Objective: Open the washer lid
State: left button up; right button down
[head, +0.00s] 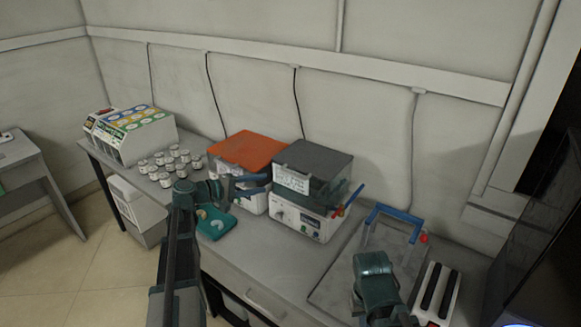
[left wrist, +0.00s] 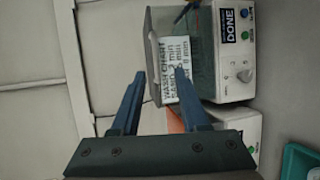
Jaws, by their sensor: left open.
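The washer (head: 300,218) is a white box with a knob and a dark grey lid (head: 318,157), which looks shut. In the left wrist view the washer (left wrist: 232,85) shows a "WASH CHART" label (left wrist: 165,72) and a "DONE" label. My left gripper (head: 262,184) is open and empty, in front of the orange-lidded machine and left of the washer. Its two blue fingers (left wrist: 157,85) point toward the washer's label; contact cannot be judged. My right arm is at lower right; its gripper jaws cannot be made out.
An orange-lidded machine (head: 246,149) stands left of the washer. Small jars (head: 171,162), a teal tray (head: 215,225) and a box rack (head: 150,148) are further left. A grey board (head: 340,280) with a blue handle (head: 398,213) lies right.

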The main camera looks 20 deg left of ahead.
aim_at(292, 174)
pick_arm(q)
jog(key=shift+t, duration=0.3)
jog(key=x, duration=0.4)
jog(key=b+x, duration=0.1)
jog(key=x, duration=0.3)
jog(key=b+x, duration=0.1)
jog(key=x, duration=0.4)
jog(key=shift+w+a+r, duration=0.15)
jog(key=shift+w+r, duration=0.1)
jog(key=shift+w, duration=0.15)
grip_shut()
dwell(0.8)
